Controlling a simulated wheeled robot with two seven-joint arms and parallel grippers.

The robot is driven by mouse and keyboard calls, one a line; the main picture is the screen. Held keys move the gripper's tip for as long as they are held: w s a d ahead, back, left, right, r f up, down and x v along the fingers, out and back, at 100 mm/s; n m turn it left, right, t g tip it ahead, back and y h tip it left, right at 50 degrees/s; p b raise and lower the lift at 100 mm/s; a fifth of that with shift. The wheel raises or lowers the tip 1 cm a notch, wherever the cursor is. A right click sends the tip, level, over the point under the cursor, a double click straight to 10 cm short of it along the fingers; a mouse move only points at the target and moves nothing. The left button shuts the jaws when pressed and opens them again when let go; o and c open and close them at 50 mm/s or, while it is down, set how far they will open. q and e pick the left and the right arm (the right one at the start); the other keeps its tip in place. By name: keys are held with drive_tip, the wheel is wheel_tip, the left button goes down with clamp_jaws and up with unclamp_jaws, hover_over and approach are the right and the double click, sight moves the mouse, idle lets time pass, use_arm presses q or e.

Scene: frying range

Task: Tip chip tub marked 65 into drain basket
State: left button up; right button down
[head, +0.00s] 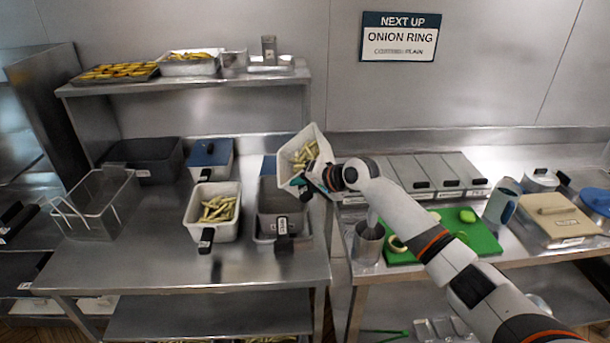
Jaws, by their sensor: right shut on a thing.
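A white tub (287,178) with pale chips (304,156) inside is held up over the steel counter, tilted with its open top toward me. My right gripper (318,178) is shut on its lower right side. No number on this tub is readable. A wire basket (92,226) stands at the left end of the counter, well to the left of the held tub, and looks empty. A second white tub (196,221) with a black handle and chips stands on the counter. My left gripper is out of view.
A dark lidless container (276,190) with a labelled black handle stands below the held tub. Behind are a dark tray (135,160) and a blue-lidded tub (210,153). A shelf (200,84) overhangs the back left. A green board (470,235) lies right.

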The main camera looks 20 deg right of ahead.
drive_tip(key=h+p, duration=0.1)
drive_tip(key=p, duration=0.1)
drive_tip(key=a+n+g+h+p, duration=0.1)
drive_tip(key=p, duration=0.1)
drive_tip(key=h+p, duration=0.1)
drive_tip(key=p, duration=0.1)
drive_tip(key=shift+w+a+r+g, duration=0.1)
drive_tip(key=shift+w+a+g, duration=0.15)
drive_tip(key=shift+a+g, duration=0.05)
drive_tip(key=a+f+n+h, duration=0.1)
drive_tip(key=h, duration=0.1)
drive_tip(key=w+a+f+n+g+h, duration=0.1)
drive_tip(key=a+f+h, duration=0.1)
drive_tip(key=h, duration=0.1)
drive_tip(key=shift+s+g+h, duration=0.1)
drive_tip(key=shift+g+h, duration=0.2)
drive_tip(key=shift+a, duration=0.1)
idle(0.4)
